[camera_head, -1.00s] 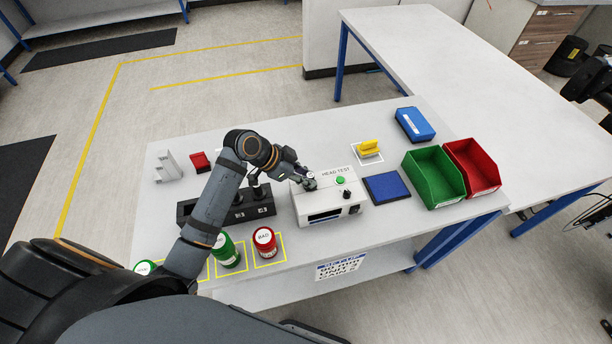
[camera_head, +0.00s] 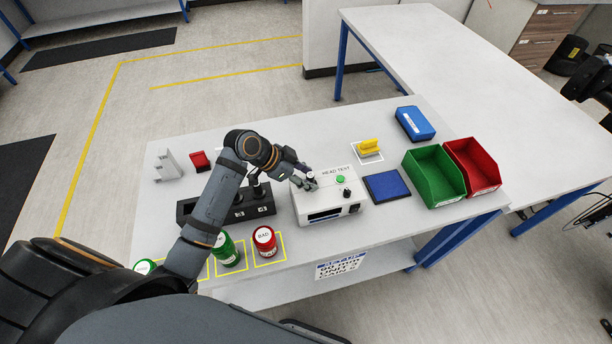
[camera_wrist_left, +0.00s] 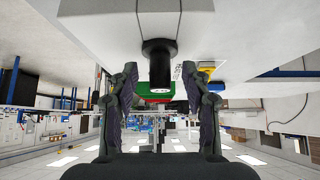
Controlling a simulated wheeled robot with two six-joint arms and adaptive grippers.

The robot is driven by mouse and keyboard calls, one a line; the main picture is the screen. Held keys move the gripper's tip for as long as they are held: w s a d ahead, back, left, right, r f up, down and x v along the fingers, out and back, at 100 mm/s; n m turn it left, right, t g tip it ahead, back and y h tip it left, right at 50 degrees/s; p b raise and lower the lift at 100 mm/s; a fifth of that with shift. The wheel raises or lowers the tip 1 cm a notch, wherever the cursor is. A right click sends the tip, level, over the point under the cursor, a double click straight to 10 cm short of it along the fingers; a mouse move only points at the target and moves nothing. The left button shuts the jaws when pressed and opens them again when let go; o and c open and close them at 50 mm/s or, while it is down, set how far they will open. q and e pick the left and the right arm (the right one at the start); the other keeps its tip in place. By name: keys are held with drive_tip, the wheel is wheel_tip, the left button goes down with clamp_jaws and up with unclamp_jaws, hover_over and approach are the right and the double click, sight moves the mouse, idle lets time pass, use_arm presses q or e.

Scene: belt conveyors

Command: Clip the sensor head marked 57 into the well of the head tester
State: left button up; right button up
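The head tester (camera_head: 325,204) is a white box lettered HEAD TEST, with a green button and a black knob on top. A dark cylindrical sensor head (camera_head: 310,177) stands upright at the left of its top, where the well is; its number cannot be read. It also shows in the left wrist view (camera_wrist_left: 159,62), where the picture is upside down. My left gripper (camera_head: 303,182) is beside this head. In the left wrist view its two fingers (camera_wrist_left: 159,98) are spread wide, with clear gaps on both sides of the head. My right gripper is out of view.
A black rack (camera_head: 228,213) with dark heads stands left of the tester, partly behind my arm. Green and red cans (camera_head: 265,241) stand in front. A blue pad (camera_head: 387,186), yellow part (camera_head: 369,146), green bin (camera_head: 433,178) and red bin (camera_head: 471,166) lie to the right.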

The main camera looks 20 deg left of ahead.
use_arm(q)
drive_tip(key=shift+a+r, duration=0.1)
drive_tip(key=v, duration=1.1)
drive_tip(key=shift+s+a+r, duration=0.2)
drive_tip(key=shift+r, duration=0.05)
